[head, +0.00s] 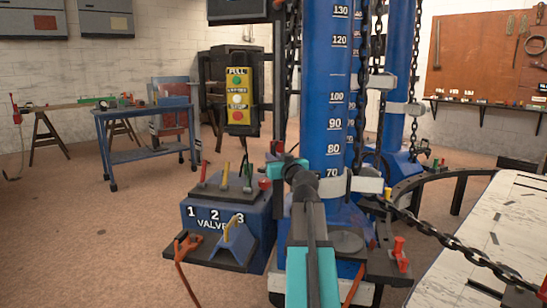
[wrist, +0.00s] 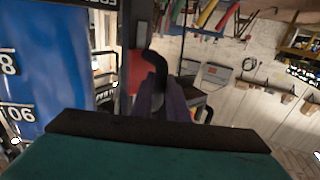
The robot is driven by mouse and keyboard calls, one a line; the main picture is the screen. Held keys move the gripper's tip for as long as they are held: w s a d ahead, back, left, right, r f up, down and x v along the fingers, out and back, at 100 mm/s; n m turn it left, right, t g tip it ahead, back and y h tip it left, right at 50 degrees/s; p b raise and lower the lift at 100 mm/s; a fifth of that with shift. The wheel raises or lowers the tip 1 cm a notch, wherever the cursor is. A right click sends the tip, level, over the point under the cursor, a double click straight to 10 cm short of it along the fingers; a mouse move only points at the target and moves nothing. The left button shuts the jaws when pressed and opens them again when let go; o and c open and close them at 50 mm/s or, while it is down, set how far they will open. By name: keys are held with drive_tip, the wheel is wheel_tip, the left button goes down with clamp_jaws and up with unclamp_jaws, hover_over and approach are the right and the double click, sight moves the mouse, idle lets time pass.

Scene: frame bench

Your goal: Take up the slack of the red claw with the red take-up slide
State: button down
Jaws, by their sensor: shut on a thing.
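My gripper (head: 287,168) is in front of the blue tower (head: 331,95), beside its lower scale; its fingertips are hard to make out there. In the wrist view the fingers (wrist: 165,98) are closed together on a dark curved piece (wrist: 152,62). A red part (wrist: 136,72) shows just behind it on the left. In the head view a small red knob (head: 265,184) is just left of my gripper. Another red fitting (head: 399,250) stands on a dark plate right of the tower foot. I cannot tell which red part is the take-up slide, and I cannot identify the red claw.
A blue valve box (head: 225,215) with three levers stands at left, under a yellow button panel (head: 237,97). A chain (head: 450,240) runs from the tower to the pale bench (head: 490,235) at right. A blue cart (head: 145,135) stands farther back. Open floor lies at left.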

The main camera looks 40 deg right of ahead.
drive_tip(key=shift+f, duration=0.55)
drive_tip(key=c, duration=1.7)
unclamp_jaws()
drive_tip(key=shift+w+d+f, duration=0.1)
drive_tip(key=shift+w, duration=0.05)
drive_tip(key=shift+c, duration=0.2)
drive_tip(key=shift+r, duration=0.3)
drive_tip(key=b+v, duration=0.5)
drive_tip(key=v, duration=0.8)
drive_tip(key=shift+s, duration=0.4)
